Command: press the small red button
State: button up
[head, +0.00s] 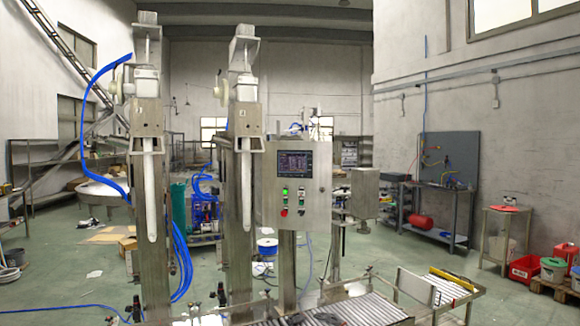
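The control box (315,186) is a grey metal panel on a post, right of the two tall lance columns, at mid-picture. Its upper part holds a dark screen (291,164). The small red button (284,212) is at the lower left of the panel face, under the green ones. A small pale control (301,212) sits to its right. Nothing covers the red button. My gripper is not in view.
Two lance columns (246,270) with blue hoses stand left of the panel. A roller conveyor (365,310) runs below and in front of it. A side table (505,212) and red bins (523,269) are at right. Green floor (400,262) is open between conveyor and workbench.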

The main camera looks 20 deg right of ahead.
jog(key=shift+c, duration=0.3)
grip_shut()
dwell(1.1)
